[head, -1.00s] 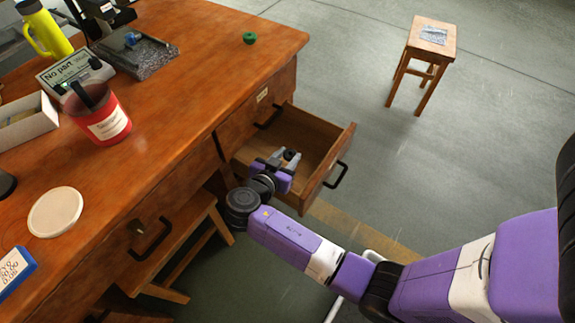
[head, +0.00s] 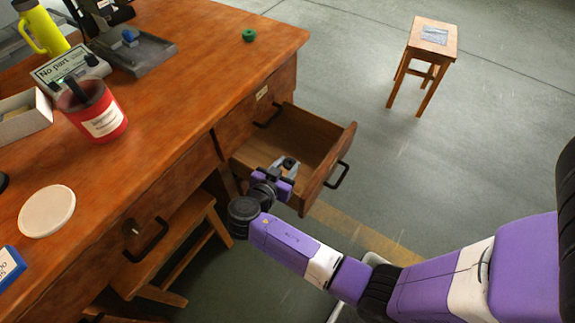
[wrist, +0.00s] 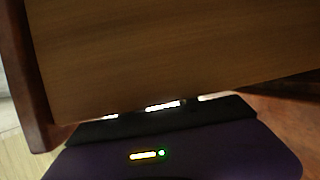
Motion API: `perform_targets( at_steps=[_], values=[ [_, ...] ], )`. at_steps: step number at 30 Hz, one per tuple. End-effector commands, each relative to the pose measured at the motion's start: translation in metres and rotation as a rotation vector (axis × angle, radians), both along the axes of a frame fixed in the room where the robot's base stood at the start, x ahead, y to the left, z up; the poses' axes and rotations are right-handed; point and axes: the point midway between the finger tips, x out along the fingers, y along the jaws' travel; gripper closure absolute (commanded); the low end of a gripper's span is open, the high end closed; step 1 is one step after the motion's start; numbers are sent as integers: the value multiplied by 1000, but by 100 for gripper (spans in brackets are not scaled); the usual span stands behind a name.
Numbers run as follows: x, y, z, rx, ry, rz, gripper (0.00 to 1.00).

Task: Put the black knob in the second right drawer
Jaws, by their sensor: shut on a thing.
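The open drawer (head: 325,165) sticks out from the right end of the desk, below a closed drawer with a label and a black handle. My gripper (head: 287,163) is over the inside of this drawer, near its front left side. Its grey fingers are shut on a small dark thing, taken to be the black knob, which is mostly hidden between them. In the wrist view a brown wooden panel (wrist: 170,55) fills most of the picture, and the fingertips and knob do not show.
A wooden stool (head: 432,50) stands beyond on open floor. The drawer's walls are close around my gripper.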

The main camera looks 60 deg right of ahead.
Motion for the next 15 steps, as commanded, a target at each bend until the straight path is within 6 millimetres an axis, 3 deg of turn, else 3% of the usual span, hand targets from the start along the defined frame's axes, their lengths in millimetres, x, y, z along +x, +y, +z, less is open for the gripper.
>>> perform_targets(
  at_steps=[7,8,9,11,15],
  values=[
    [-1,-1,-5,2,2,-1,100],
    [-1,-1,-5,2,2,-1,60],
    [-1,-1,-6,3,3,-1,52],
    [-2,-1,-6,2,4,-1,44],
    [-2,-1,-7,3,6,-1,44]
  ],
)
